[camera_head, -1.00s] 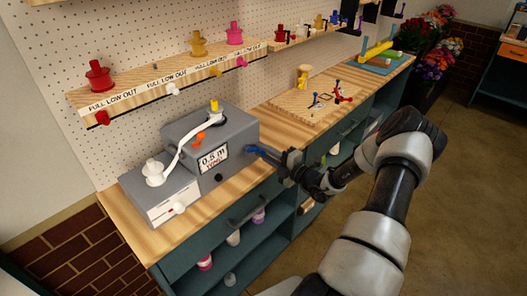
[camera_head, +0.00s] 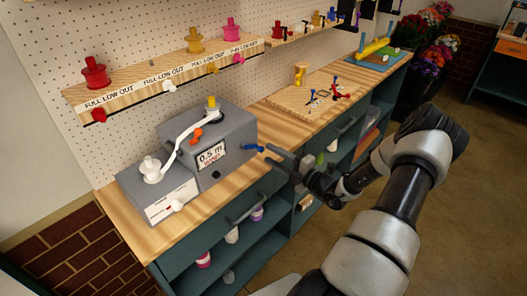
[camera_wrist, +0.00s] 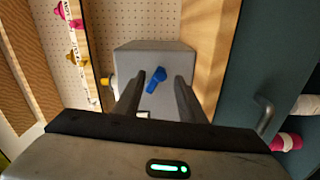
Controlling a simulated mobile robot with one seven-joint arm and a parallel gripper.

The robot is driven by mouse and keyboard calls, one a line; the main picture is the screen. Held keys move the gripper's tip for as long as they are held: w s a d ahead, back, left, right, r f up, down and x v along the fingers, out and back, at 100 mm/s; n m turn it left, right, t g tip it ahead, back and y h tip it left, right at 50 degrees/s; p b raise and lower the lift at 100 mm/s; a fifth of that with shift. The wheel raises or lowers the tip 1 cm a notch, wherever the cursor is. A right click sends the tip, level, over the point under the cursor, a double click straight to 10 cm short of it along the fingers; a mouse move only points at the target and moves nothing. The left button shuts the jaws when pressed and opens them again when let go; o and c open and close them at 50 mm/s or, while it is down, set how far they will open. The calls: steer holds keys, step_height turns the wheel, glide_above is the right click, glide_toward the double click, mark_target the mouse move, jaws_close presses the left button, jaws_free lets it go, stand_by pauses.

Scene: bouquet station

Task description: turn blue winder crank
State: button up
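The grey winder box (camera_head: 213,145) stands on the wooden counter with a display reading 0.5 m. Its blue crank (camera_head: 254,148) sticks out of the right side. In the wrist view the blue crank (camera_wrist: 156,78) is seen nearly end-on against the grey side face, tilted, between and beyond my fingers. My gripper (camera_head: 278,159) is open, with its fingertips just right of the crank and apart from it. In the wrist view the two dark fingers of my gripper (camera_wrist: 155,92) are spread with nothing between them.
A shelf of spools (camera_head: 165,72) with coloured knobs runs along the pegboard behind. A white ribbon goes from the yellow-topped post to a white spool (camera_head: 151,170) on the left unit. A wooden board (camera_head: 310,98) with small tools lies to the right. The counter's front edge is below my gripper.

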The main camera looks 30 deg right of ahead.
steer(key=v, duration=1.1)
steer(key=shift+s+b, duration=0.35)
steer(key=shift+d, duration=0.1)
